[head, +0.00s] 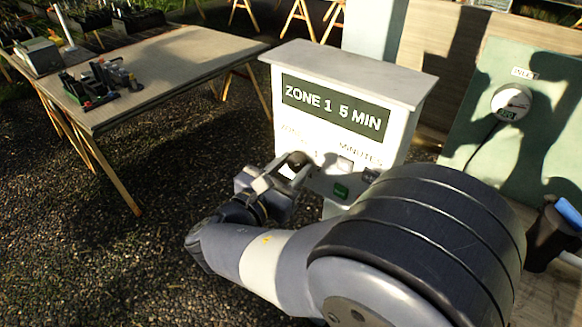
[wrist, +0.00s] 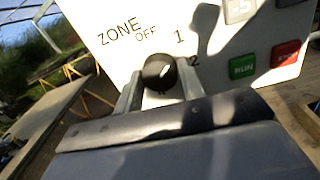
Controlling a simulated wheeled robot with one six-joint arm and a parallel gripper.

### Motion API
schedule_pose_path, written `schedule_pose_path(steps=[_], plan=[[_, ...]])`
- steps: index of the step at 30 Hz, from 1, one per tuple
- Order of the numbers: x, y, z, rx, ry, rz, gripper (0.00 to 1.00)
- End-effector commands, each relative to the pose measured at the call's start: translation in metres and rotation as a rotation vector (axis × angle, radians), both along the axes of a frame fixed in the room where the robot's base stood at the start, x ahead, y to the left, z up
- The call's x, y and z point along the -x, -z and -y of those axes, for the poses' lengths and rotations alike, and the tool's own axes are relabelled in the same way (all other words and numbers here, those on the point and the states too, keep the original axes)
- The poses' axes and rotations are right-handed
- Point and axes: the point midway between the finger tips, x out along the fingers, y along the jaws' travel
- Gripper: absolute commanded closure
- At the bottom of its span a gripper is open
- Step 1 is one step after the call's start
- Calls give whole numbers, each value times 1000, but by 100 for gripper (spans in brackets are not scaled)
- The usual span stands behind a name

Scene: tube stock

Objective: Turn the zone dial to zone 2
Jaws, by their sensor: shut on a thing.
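The control box (head: 344,98) is a pale cabinet with a dark display reading "ZONE 1 5 MIN" (head: 335,107). In the wrist view, the black round zone dial (wrist: 160,71) sits on the panel below the marks OFF, 1 and 2. My gripper (wrist: 158,88) has a finger on each side of the dial and is shut on it. In the head view, my gripper (head: 296,168) is at the panel's left part, and my arm hides the dial. Where the dial's pointer stands is hard to tell.
A green RUN button (wrist: 243,67) and a red button (wrist: 286,53) are right of the dial. A wooden table (head: 170,78) with dark fittings (head: 100,82) stands at the left. A round white wall fitting (head: 511,102) is at the right. Gravel lies between the table and box.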

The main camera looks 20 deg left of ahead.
Motion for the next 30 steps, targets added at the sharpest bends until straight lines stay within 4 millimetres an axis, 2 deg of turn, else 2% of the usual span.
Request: schedule_pose_path(steps=[11, 30], plan=[[0, 4, 0, -119, -1, 35, 85], [0, 6, 0, -635, -1, 184, 85]])
